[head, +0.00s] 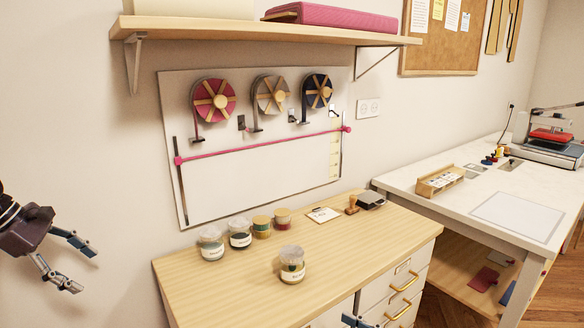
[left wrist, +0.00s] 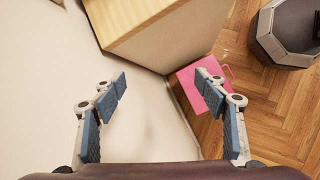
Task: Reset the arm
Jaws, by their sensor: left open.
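My left gripper (head: 84,264) is at the left edge of the head view, in front of the wall and left of the wooden cabinet (head: 190,289). Its two blue-padded fingers are spread apart with nothing between them. In the left wrist view the left gripper (left wrist: 162,84) is open and empty too, with the white wall and a corner of the cabinet beyond it. Only a small blue tip of my right gripper (head: 355,321) shows at the bottom edge of the head view, over the cabinet front. The rest of it is out of frame.
Several jars stand on the cabinet top, one jar (head: 292,264) nearest the front. A stamp (head: 352,204) is near its back right. A wall shelf (head: 260,32) overhangs a board with ribbon spools (head: 214,100). A pink case (left wrist: 197,89) is on the floor.

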